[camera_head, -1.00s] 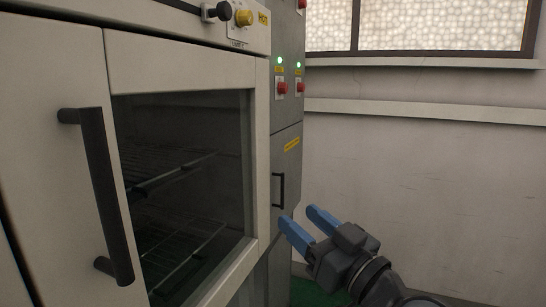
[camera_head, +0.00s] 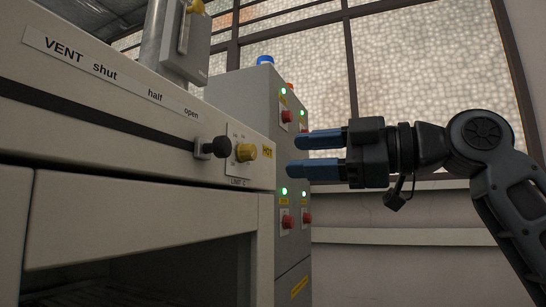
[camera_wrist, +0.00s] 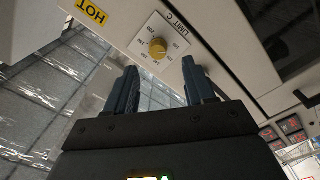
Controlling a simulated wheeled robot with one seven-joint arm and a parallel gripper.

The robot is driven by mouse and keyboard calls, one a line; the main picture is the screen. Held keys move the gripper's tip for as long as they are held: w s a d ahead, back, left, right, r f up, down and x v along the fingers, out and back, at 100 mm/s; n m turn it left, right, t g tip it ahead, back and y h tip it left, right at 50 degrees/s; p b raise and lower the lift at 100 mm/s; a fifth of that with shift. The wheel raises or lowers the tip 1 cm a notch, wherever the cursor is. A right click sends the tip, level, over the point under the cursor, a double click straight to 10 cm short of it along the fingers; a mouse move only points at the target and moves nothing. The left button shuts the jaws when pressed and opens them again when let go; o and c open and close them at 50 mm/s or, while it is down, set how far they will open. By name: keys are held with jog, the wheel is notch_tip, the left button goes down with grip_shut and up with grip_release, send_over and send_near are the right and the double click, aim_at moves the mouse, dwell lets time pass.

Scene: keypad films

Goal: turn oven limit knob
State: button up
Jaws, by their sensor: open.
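The oven limit knob (camera_head: 246,152) is a yellow knob on a white dial plate on the oven's upper front panel, beside a yellow HOT label. In the wrist view the knob (camera_wrist: 158,48) sits on its numbered dial marked LIMIT C, beyond and between my fingertips. My gripper (camera_head: 292,156) is open and empty, with two blue fingers pointing left toward the knob and level with it. A gap remains between fingertips and knob. The gripper also shows in the wrist view (camera_wrist: 160,76). The knob's exact pointer setting is too small to read.
A black vent slider knob (camera_head: 219,146) sticks out just left of the limit knob. A grey cabinet (camera_head: 262,95) with red buttons and green lights stands behind the gripper. The oven door (camera_head: 150,225) is below. Free space lies right of the panel.

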aim_at(254, 153)
jog(key=shift+n, duration=0.3)
jog(key=x, duration=0.2)
jog(key=p+x, duration=0.1)
jog(key=x, duration=0.4)
jog(key=shift+a+r, duration=0.35)
jog(key=shift+r, duration=0.1)
grip_shut()
